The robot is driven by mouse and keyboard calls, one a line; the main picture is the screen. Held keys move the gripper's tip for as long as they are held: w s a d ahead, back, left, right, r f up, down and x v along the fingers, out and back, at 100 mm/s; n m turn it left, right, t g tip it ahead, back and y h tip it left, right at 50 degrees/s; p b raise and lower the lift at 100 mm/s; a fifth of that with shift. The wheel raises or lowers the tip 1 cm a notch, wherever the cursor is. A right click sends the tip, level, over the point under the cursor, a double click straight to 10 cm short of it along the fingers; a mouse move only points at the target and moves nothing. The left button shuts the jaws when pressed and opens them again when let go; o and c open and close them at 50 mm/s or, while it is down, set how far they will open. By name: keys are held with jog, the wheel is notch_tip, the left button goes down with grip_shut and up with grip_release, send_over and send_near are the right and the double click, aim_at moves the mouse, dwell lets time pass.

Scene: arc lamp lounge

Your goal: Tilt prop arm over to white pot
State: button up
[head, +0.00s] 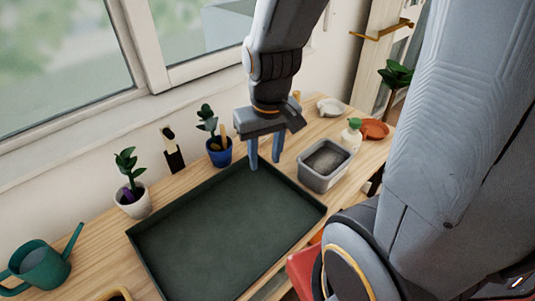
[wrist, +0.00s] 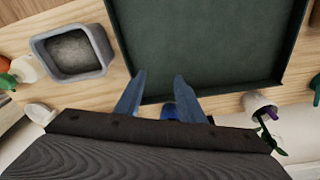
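The white pot (head: 135,203) holds a leafy plant with a purple part and stands at the tray's left back corner. It also shows at the right in the wrist view (wrist: 258,101). The blue pot (head: 219,155) holds a plant and a tan stick. My gripper (head: 265,163) points down right of the blue pot, fingers apart with nothing between them. In the wrist view the fingers (wrist: 160,76) partly hide the blue pot (wrist: 170,112).
A dark green tray (head: 235,225) fills the middle of the wooden bench, empty. Right of my gripper are a grey soil bin (head: 310,180), a white bottle (head: 351,138), an orange dish (head: 375,129) and a pale dish (head: 330,106). A teal watering can (head: 42,268) stands at left.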

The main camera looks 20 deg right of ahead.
jog(key=n+t+y+b, duration=0.2)
jog(key=n+y, duration=0.1)
send_near(169, 131)
jog(key=f, duration=0.1)
jog(key=shift+p+x, duration=0.35)
jog(key=shift+x, duration=3.3)
jog(key=shift+a, duration=0.1)
grip_shut()
